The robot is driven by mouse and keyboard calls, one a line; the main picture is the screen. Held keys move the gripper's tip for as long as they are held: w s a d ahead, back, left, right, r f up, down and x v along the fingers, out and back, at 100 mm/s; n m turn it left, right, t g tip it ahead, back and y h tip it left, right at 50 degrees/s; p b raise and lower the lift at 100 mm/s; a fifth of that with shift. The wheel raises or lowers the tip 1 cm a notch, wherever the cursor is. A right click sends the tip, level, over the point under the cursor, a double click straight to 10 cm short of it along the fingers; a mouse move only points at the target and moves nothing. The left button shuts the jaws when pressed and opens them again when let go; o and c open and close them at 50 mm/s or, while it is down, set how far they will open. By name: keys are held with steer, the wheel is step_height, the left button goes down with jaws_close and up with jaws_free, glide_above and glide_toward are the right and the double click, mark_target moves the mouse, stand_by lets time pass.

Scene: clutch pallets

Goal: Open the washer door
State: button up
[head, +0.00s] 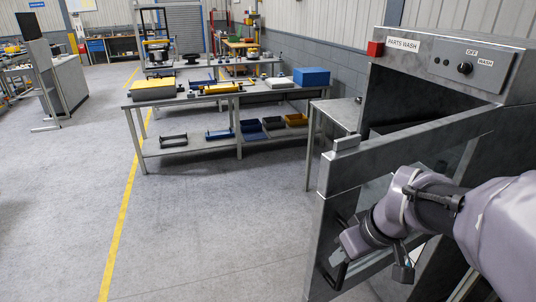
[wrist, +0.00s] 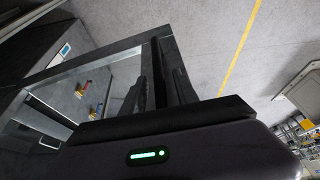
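The parts washer (head: 455,62) stands at the right of the head view under a "PARTS WASH" sign. Its door (head: 333,172), a grey metal frame with a glass pane, stands partly open, swung out from the body. A dark gap shows above the door's top edge. A dark bar handle (head: 335,281) is on the door's outer face, low and near its free left edge. My gripper (head: 345,245) is at this handle, partly covering it. In the wrist view my dark fingers (wrist: 160,75) are beside the door frame (wrist: 98,63). Whether they grip the handle is unclear.
A small metal side table (head: 335,112) stands behind the door. A workbench (head: 205,95) with yellow and blue items is further back. Open floor (head: 220,225) lies left of the door. Small red and yellow parts (wrist: 85,90) show through the door frame in the wrist view.

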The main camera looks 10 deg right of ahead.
steer(key=p+v, duration=0.6)
steer(key=v, duration=1.1)
steer(key=shift+r, duration=0.2)
steer(key=shift+d, duration=0.1)
steer(key=s+a+f+m+b, duration=0.3)
steer(key=a+f+b, duration=0.1)
steer(key=a+f, duration=0.3)
steer(key=s+a+f+m+t+y+b, duration=0.1)
steer(key=s+a+f+m+b, duration=0.2)
steer(key=a+f, duration=0.4)
steer(key=shift+a+m+b, duration=0.5)
steer(key=shift+a+b, duration=0.15)
steer(key=shift+b, duration=0.45)
steer(key=shift+w+f, duration=0.1)
steer(key=shift+f, duration=0.05)
steer(key=shift+c, duration=0.4)
